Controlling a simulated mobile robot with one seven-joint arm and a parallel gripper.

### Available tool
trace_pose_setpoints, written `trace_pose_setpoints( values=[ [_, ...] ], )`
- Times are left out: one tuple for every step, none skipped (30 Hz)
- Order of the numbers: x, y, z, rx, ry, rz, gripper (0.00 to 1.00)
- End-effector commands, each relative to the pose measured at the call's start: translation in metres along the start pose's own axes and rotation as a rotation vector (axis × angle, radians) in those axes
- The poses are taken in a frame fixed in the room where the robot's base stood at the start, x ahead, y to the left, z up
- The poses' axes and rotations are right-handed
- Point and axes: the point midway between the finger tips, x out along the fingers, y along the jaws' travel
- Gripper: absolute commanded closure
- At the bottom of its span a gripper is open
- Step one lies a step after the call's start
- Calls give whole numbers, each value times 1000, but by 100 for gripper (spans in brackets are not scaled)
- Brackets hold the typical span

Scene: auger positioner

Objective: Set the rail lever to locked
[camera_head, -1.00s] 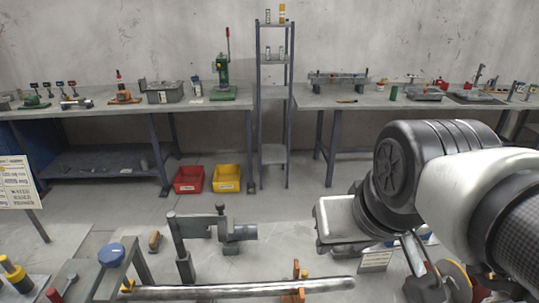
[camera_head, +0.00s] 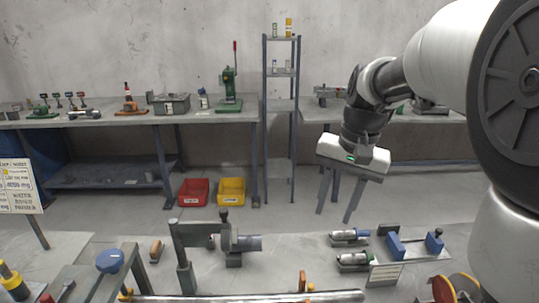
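My gripper (camera_head: 333,217) hangs at the right of centre, above the floor beyond the near bench. Its two dark fingers point down, spread apart with nothing between them. A grey-green bracket (camera_head: 183,255) stands at the near centre. My gripper touches none of these.
Bottle-like parts (camera_head: 348,237) and blue blocks (camera_head: 393,244) sit right of the bracket. A blue round knob (camera_head: 110,261) is at the left. Red (camera_head: 193,193) and yellow (camera_head: 231,192) bins stand on the floor behind. My arm fills the right side.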

Motion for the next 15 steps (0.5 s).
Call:
trace_pose_setpoints(
  values=[
    [26,0,-20,48,-51,8,63],
    [37,0,-29,74,-78,11,63],
    [52,0,-42,112,-113,15,63],
    [64,1,-51,138,-137,19,63],
    [77,1,-60,164,-164,23,63],
    [94,2,-70,198,-197,28,63],
    [107,3,-78,222,-220,33,63],
    [119,5,-84,245,-242,38,63],
    [135,7,-92,274,-269,43,63],
    [146,8,-97,293,-288,47,63],
    [156,9,-101,310,-305,52,63],
    [168,11,-105,329,-325,57,63],
    [176,12,-108,342,-338,60,63],
    [182,12,-110,353,-349,62,63],
    [189,14,-113,364,-361,65,63]
  ],
)
